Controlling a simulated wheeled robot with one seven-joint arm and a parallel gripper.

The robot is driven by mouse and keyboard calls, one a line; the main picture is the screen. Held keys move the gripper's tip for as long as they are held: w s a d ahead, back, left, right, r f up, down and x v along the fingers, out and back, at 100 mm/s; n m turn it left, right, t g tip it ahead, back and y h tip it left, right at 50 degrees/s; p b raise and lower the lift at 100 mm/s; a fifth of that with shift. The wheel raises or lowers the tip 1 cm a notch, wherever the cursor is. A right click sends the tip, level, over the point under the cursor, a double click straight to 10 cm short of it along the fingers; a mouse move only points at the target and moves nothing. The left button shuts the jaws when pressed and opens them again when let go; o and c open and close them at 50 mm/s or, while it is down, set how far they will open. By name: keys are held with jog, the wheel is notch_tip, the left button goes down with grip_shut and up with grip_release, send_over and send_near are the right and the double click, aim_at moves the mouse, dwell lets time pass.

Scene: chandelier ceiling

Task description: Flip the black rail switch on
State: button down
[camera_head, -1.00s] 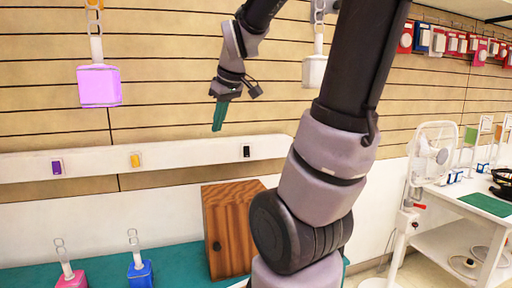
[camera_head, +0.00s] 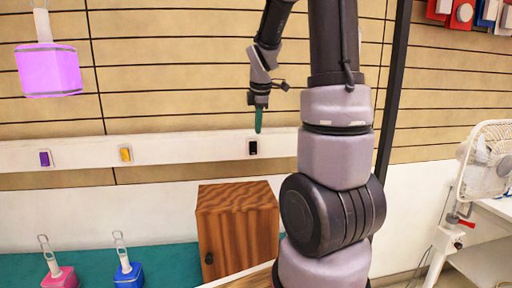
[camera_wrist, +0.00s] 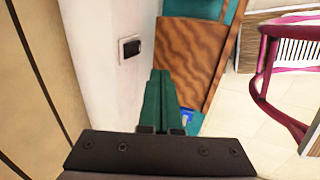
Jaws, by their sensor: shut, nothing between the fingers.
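The black rail switch (camera_head: 253,147) sits on the white rail (camera_head: 200,148) along the wall, at the right of the rail's switches. In the wrist view the black switch (camera_wrist: 131,48) shows on the white rail face, up and left of the fingertips. My gripper (camera_head: 258,130) has green fingers, is shut and empty, and hangs just above the black switch in the head view. In the wrist view its fingertips (camera_wrist: 161,75) are together, apart from the switch. Whether they touch the rail cannot be told.
A yellow switch (camera_head: 126,154) and a purple switch (camera_head: 44,158) sit farther left on the rail. A wooden cabinet (camera_head: 237,228) stands below the black switch. A pink lamp (camera_head: 60,275) and a blue lamp (camera_head: 128,273) stand on the teal surface (camera_head: 175,268). A white fan (camera_head: 490,160) is at right.

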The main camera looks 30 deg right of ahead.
aim_at(253, 148)
jog(key=w+d+f, duration=0.1)
jog(key=w+f, duration=0.5)
jog(key=f, duration=0.4)
jog(key=shift+w+d, duration=0.35)
jog(key=shift+d, duration=0.05)
jog(key=shift+f, duration=0.1)
jog(key=shift+d, duration=0.1)
jog(key=shift+w+f, duration=0.15)
jog(key=shift+w, duration=0.1)
